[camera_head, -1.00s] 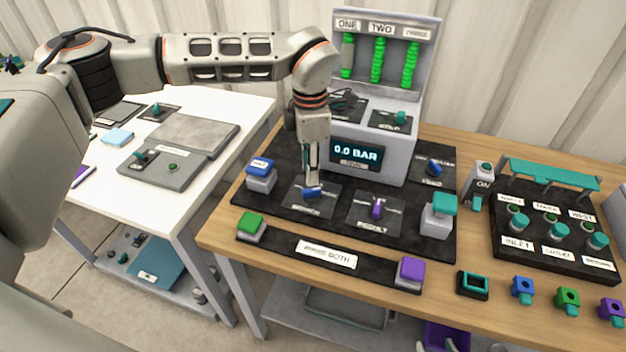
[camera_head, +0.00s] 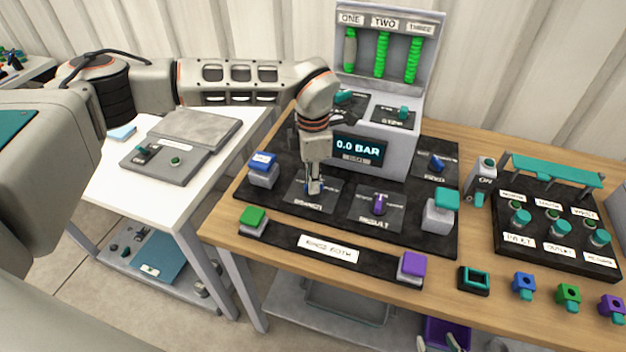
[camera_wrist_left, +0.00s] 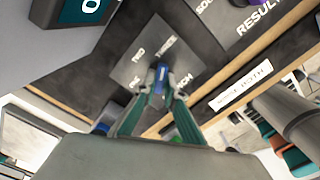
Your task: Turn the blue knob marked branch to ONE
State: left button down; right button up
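The blue branch knob (camera_wrist_left: 159,86) sits on a dark grey plate (camera_wrist_left: 140,60) with white position words around it. In the head view the plate (camera_head: 326,203) is on the black mat, and the knob is mostly hidden by the fingers. My left gripper (camera_head: 314,189) points straight down over it. In the left wrist view its two green-grey fingers (camera_wrist_left: 160,84) come together on both sides of the knob and appear to grip it. I cannot tell exactly which word the knob points to. My right gripper is not in view.
A purple result knob (camera_head: 380,203) stands right of the branch plate. A blue button block (camera_head: 263,169) is to its left. The grey console (camera_head: 385,150) with a 0.0 BAR display (camera_head: 359,149) rises close behind. Green (camera_head: 253,219) and purple (camera_head: 411,267) buttons sit in front.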

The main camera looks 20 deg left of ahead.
pick_arm(q)
jog(key=shift+n, duration=0.3)
jog(key=n+p, duration=0.1)
jog(key=n, duration=1.1)
jog(key=shift+d+n, duration=0.1)
jog(key=shift+n, duration=0.2)
jog(key=n, duration=0.3)
jog(key=shift+n, duration=0.3)
jog(key=n, duration=0.5)
jog(key=shift+w+r+n, duration=0.1)
jog(key=shift+n, duration=0.9)
